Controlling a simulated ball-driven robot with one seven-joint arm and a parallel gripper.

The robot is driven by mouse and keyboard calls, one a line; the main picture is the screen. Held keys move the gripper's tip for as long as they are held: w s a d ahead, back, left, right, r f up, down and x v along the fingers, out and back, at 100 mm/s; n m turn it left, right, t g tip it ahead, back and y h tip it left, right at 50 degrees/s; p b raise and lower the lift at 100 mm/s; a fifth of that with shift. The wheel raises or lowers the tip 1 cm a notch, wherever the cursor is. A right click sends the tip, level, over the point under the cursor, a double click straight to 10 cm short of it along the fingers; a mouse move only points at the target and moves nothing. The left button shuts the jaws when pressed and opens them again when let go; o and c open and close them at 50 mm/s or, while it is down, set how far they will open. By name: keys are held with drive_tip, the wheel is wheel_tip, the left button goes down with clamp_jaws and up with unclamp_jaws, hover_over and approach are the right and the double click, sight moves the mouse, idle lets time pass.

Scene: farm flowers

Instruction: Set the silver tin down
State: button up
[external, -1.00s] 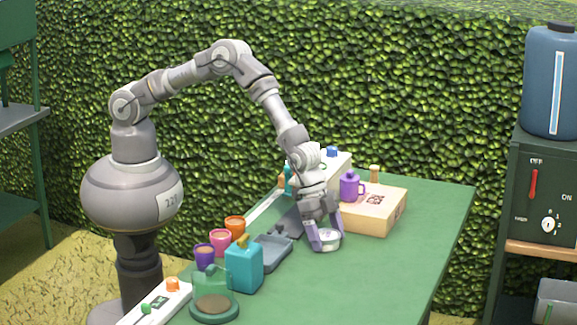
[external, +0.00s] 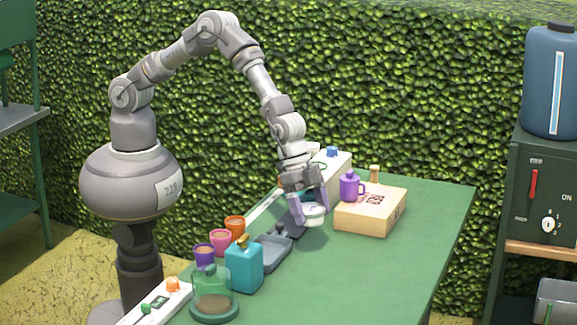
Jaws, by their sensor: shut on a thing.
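The silver tin (external: 314,216) is a small, round, pale metal tin with a light top. My gripper (external: 312,213) is shut on it, with one lavender finger on each side. The tin is over the green table (external: 400,265), left of the wooden box. It looks raised a little above the table top, but the exact gap is hard to tell. The fingers hide part of the tin's sides.
The wooden box (external: 368,213) carries a purple mug (external: 350,187). A grey tray (external: 273,252), a teal canister (external: 244,267), a glass jar (external: 214,295) and several coloured cups (external: 221,242) stand to the left. The table's front right is bare.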

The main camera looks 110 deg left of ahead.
drive_tip(key=shift+m, duration=0.4)
drive_tip(key=s+d+f, duration=0.1)
drive_tip(key=s+d, duration=0.1)
drive_tip(key=s, duration=0.1)
drive_tip(key=s+d+f, duration=0.1)
drive_tip(key=s+d, duration=0.2)
drive_tip(key=s, duration=0.1)
drive_tip(key=s+d+f, duration=0.1)
drive_tip(key=s+d, duration=0.2)
drive_tip(key=s, duration=0.1)
drive_tip(key=shift+s+d+f, duration=0.1)
drive_tip(key=shift+d, duration=0.05)
drive_tip(key=b, duration=0.4)
hover_over(305, 281)
drive_tip(key=s, duration=0.2)
drive_tip(key=shift+w+a+f, duration=0.1)
drive_tip(key=shift+a+f, duration=0.05)
drive_tip(key=shift+f, duration=0.3)
drive_tip(key=shift+w+a+f, duration=0.1)
drive_tip(key=shift+a+f, duration=0.05)
drive_tip(key=shift+f, duration=0.25)
drive_tip(key=shift+w+f, duration=0.1)
drive_tip(key=shift+f+b, duration=0.85)
drive_tip(key=shift+f, duration=0.7)
drive_tip(key=shift+f, duration=0.2)
drive_tip(key=o, duration=1)
drive_tip(key=shift+r, duration=0.1)
